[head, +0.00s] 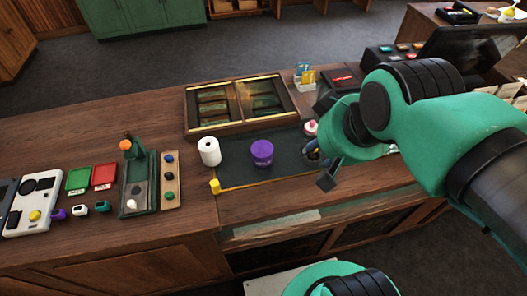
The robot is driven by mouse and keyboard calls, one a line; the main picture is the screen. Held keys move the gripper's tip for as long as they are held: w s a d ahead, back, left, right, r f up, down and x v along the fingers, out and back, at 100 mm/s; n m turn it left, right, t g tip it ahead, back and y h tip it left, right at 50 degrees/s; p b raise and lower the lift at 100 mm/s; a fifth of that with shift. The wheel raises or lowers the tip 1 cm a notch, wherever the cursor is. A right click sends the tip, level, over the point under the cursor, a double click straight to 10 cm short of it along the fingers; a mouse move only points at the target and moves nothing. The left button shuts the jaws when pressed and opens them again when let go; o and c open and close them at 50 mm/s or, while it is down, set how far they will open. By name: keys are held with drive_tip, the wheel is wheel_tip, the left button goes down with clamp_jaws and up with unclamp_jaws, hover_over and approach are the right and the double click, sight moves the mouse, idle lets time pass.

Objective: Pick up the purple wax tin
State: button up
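The purple wax tin (262,153) is a short round tin with a purple lid. It stands upright on a dark mat (235,178) on the wooden counter, near the middle of the head view. My gripper (318,170) is to the right of the tin and apart from it. Its dark fingers are partly hidden by my green arm, so I cannot tell how far apart they are.
A white roll (209,151) and a small yellow block (215,186) stand left of the tin. A wooden tray (188,108) lies behind. A small pink-topped item (310,128) is close to my gripper. A green stand (138,180) is further left.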

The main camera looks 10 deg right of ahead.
drive_tip(key=o, duration=1)
drive_tip(key=shift+w+r, duration=0.1)
drive_tip(key=w+a+n+g+p, duration=0.3)
drive_tip(key=w+n+p, duration=0.1)
drive_tip(key=w+p, duration=0.65)
drive_tip(key=w+a+f+n+g+p, duration=0.1)
drive_tip(key=w+f+p, duration=0.1)
drive_tip(key=w+a+f+n+p, duration=0.1)
drive_tip(key=w+a+f+p, duration=0.1)
drive_tip(key=w+f+p, duration=0.1)
drive_tip(key=w+a+f+n+g+p, duration=0.1)
drive_tip(key=w+a+f+p, duration=0.1)
drive_tip(key=f+p, duration=0.1)
drive_tip(key=shift+w+a+n+g, duration=0.2)
drive_tip(key=shift+w+n+g, duration=0.1)
drive_tip(key=shift+w, duration=0.05)
drive_tip(key=shift+f, duration=0.1)
